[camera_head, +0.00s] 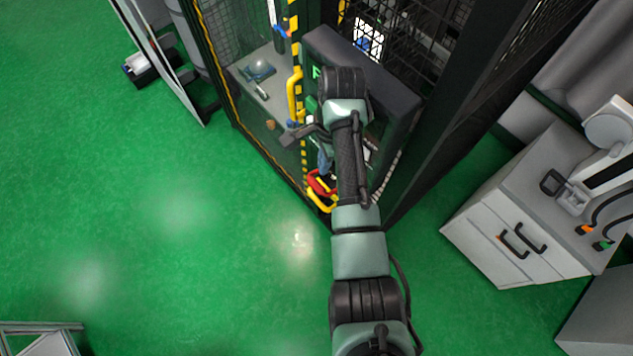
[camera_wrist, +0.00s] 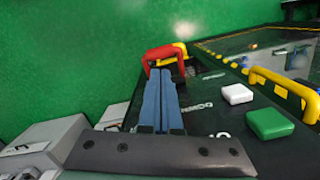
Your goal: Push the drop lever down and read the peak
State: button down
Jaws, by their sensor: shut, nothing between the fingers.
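The red drop lever (camera_wrist: 165,52), a U-shaped handle, stands at the far end of the dark panel in the wrist view. It also shows in the head view (camera_head: 317,184), low at the corner of the tower, by a yellow loop (camera_head: 323,203). My gripper (camera_wrist: 162,78) has its blue fingers together and empty. Its tips point at the lever and overlap its opening in the picture; I cannot tell whether they touch. In the head view, my arm hides most of a dark display box (camera_head: 390,92); only one green character shows, so no peak reading is legible.
A green button (camera_wrist: 270,123) and a white button (camera_wrist: 237,93) sit on the panel right of my fingers. A yellow handle (camera_wrist: 284,90) stands beyond them. The tower's striped post (camera_head: 295,50) is close to my arm.

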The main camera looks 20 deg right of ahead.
aim_at(319, 184)
jog(key=shift+f, duration=0.15)
jog(key=f+b, duration=0.1)
jog(key=f, duration=0.1)
jog(key=f+b, duration=0.3)
jog(key=f, duration=0.1)
jog(key=shift+a+f+b, duration=0.3)
jog(key=shift+a+f, duration=0.05)
